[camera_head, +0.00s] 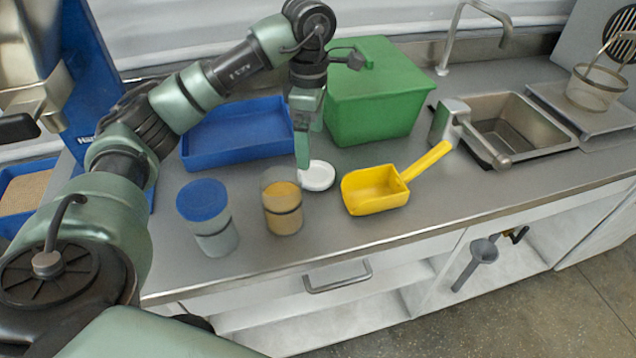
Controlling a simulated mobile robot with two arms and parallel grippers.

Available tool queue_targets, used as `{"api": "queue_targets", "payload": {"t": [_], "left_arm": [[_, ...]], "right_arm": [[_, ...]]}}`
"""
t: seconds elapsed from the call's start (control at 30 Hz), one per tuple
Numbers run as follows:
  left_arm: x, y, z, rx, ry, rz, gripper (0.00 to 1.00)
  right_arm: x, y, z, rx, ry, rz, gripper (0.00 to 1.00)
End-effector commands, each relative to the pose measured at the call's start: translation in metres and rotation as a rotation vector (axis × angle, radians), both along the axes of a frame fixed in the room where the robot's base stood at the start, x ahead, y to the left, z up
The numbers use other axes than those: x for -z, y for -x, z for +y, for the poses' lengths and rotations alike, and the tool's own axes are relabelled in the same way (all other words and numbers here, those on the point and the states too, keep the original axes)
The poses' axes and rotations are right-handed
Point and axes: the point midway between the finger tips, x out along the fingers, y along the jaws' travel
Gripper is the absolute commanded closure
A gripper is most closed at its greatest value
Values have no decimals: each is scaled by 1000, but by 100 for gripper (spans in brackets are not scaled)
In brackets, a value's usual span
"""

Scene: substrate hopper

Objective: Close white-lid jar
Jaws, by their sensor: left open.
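The white lid (319,176) lies flat on the steel counter. Just left of it stands a clear jar (283,222) with tan contents, upright and with no lid on it. My left gripper (303,160) points down at the lid's left edge, behind the jar. It is open, and its fingers overlap in this view; I cannot tell whether they touch the lid. My right gripper is not in view.
A blue-lidded jar (208,216) stands left of the open jar. A yellow scoop (374,190) lies to the right. A blue tray (215,162) and a green bin (375,95) stand behind. A sink (515,125) is at the right. The counter's front strip is clear.

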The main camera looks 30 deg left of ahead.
Motion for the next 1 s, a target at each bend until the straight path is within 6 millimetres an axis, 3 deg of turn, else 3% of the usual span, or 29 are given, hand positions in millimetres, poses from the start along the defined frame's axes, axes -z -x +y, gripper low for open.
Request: {"api": "queue_targets", "payload": {"t": [0.03, 0.27, 0.5, 0.77, 1.0], "left_arm": [[10, 0, 0, 0, 0, 0, 0], [12, 0, 0, 0, 1, 0, 0], [12, 0, 0, 0, 0, 0, 0], [36, 0, -1, 1, 0, 2, 0], [38, -1, -1, 0, 1, -1, 0]], "right_arm": [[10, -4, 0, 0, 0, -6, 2], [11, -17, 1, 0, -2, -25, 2], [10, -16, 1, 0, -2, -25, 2], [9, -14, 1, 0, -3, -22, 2], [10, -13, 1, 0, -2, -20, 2]]}}
